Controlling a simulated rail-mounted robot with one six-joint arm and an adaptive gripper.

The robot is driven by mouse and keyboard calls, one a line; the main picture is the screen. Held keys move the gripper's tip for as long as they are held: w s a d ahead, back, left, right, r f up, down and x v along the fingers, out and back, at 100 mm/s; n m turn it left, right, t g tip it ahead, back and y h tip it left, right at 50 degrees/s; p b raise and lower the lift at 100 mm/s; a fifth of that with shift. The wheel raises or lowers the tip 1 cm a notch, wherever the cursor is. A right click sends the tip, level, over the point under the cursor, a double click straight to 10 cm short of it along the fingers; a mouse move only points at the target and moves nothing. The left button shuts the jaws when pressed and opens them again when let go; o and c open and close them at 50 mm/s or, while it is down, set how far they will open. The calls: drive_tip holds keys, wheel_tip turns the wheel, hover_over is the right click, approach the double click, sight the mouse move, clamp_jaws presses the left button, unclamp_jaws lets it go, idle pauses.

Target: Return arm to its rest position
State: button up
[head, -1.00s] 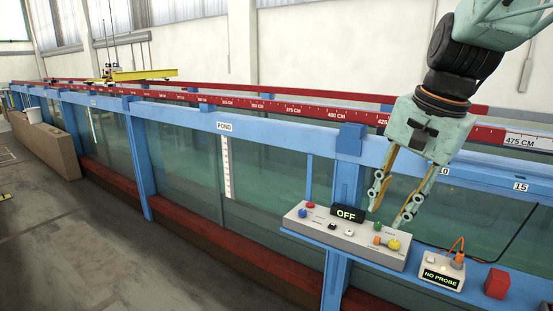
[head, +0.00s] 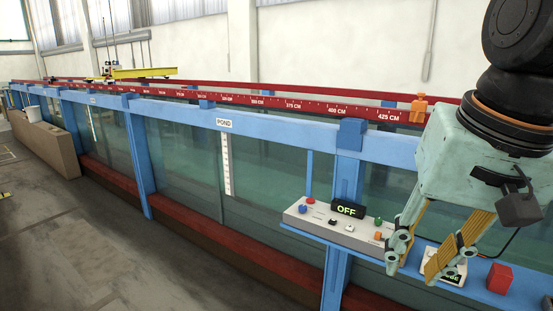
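My gripper (head: 413,271) hangs at the right of the head view with its fingers pointing down. The two fingertips are apart and nothing shows between them. They are in front of the right end of the grey control box (head: 335,228), whose display (head: 348,208) reads OFF.
The boxes and a red block (head: 499,278) sit on a blue shelf (head: 477,297) along the glass flume (head: 275,165). A small orange object (head: 418,108) is by the red rail. A yellow carriage (head: 143,73) is far left. The floor (head: 70,220) at left is clear.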

drive_tip(key=s+f+n+b, duration=0.1)
drive_tip(key=s+f+n, duration=0.2)
drive_tip(key=s, duration=0.7)
drive_tip(key=shift+f+n+t, duration=0.3)
drive_tip(key=shift+f, duration=0.15)
drive_tip(key=shift+f+b, duration=0.1)
drive_tip(key=shift+b, duration=0.2)
idle(0.6)
wheel_tip(320, 180, down, 8)
drive_tip(key=b, duration=0.7)
drive_tip(key=shift+b, duration=0.4)
idle(1.3)
